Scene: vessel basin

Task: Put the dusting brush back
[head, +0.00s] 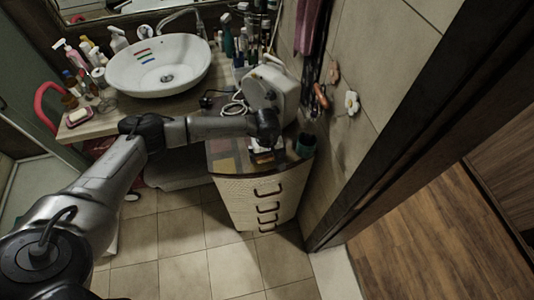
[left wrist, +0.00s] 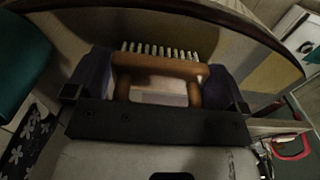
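The dusting brush (left wrist: 160,64) shows in the left wrist view, with a wooden handle frame and a row of pale bristles at its upper side. My left gripper (left wrist: 160,84) has its dark fingers far apart, one at each end of the brush. I cannot tell whether the fingers press on it. In the head view my left gripper (head: 265,135) is low over the top of the cream drawer cabinet (head: 262,197). The brush itself is mostly hidden there by the gripper. My right gripper is not in view.
A white basin (head: 158,65) stands on the counter to the left, with bottles around it. A pale appliance with a cable (head: 272,87) stands behind the gripper. A dark teal-capped bottle (head: 306,145) stands at the cabinet's right edge. The tiled floor in front is clear.

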